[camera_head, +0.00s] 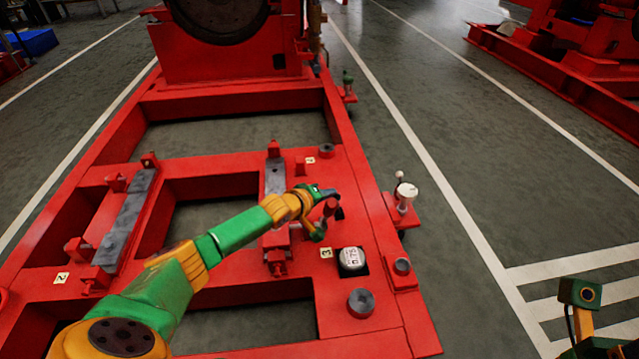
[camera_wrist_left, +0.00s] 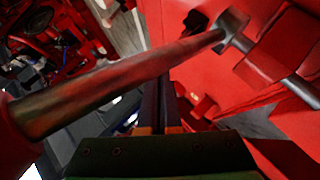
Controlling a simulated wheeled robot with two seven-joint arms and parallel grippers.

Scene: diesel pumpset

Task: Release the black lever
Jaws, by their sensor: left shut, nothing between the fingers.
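My left gripper (camera_head: 330,192) is over the right side of the red frame, next to a short dark red handle (camera_head: 330,207). In the left wrist view its two dark fingers (camera_wrist_left: 161,100) are shut together with nothing between them. A lever-like bar (camera_wrist_left: 125,82) with a worn dark and reddish shaft crosses that view in front of the fingers. Its far end meets a grey metal head (camera_wrist_left: 232,24). The bar lies across the fingers, not between them; I cannot tell whether they touch. I cannot tell for sure that this bar is the black lever.
The red frame (camera_head: 240,184) carries a white round gauge (camera_head: 352,258), a grey cylinder (camera_head: 361,302) and grey bars (camera_head: 127,220). A white-topped fitting (camera_head: 406,192) stands on the frame's right side bracket. Grey floor (camera_head: 465,165) to the right is open.

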